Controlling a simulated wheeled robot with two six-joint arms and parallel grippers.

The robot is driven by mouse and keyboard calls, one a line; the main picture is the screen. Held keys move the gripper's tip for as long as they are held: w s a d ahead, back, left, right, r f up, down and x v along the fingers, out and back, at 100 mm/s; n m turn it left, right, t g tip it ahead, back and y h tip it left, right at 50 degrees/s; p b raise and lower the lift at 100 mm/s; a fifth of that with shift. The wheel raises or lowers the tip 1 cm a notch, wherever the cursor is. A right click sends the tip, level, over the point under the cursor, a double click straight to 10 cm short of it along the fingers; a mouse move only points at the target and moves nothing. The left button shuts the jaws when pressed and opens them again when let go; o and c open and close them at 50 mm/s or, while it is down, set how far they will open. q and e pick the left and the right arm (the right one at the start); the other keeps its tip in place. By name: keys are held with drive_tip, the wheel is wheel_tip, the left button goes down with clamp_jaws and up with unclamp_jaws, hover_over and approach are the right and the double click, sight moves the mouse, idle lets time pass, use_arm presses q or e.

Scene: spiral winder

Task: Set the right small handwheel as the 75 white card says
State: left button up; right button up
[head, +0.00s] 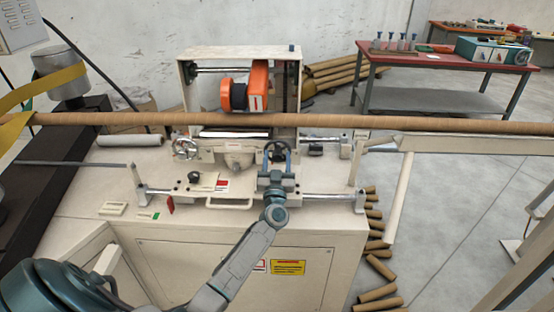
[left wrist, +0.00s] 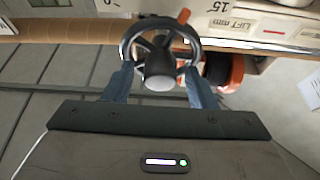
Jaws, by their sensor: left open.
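The right small handwheel (head: 277,150) is dark and stands on the front of the machine's carriage. In the left wrist view the handwheel (left wrist: 160,52) has a black rim, a thick hub and an orange-brown knob (left wrist: 184,15) at upper right. My left gripper (head: 277,172) is at the handwheel. Its open fingers (left wrist: 160,85) lie on either side of the hub, near the lower rim; I cannot tell whether they touch it. A white label (left wrist: 240,22) beyond the wheel reads "LIFT" and "15". No card reading 75 is legible. My right gripper is out of view.
A second, chrome handwheel (head: 185,148) is to the left. A long brown tube (head: 350,121) crosses above the carriage. An orange winding head (head: 240,92) stands behind it. A pale handle (head: 229,204) is below. Small cards (head: 113,208) lie on the bench front at left.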

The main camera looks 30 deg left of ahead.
use_arm(q)
drive_tip(key=c, duration=1)
drive_tip(key=shift+o, duration=0.2)
drive_tip(key=n+g+y+p, duration=0.1)
drive_tip(key=n, duration=0.2)
drive_tip(key=n+g+y+p, duration=0.1)
drive_tip(key=n, duration=0.1)
drive_tip(key=shift+d+n, duration=0.1)
drive_tip(key=shift+n, duration=0.3)
drive_tip(key=shift+n+g+y+p, duration=0.4)
drive_tip(key=shift+n+g+p, duration=0.15)
drive_tip(key=shift+n, duration=0.75)
drive_tip(key=shift+n+g+y+p, duration=0.45)
drive_tip(key=shift+n+p, duration=0.1)
drive_tip(key=shift+n, duration=0.75)
drive_tip(key=o, duration=1)
drive_tip(key=shift+c, duration=0.2)
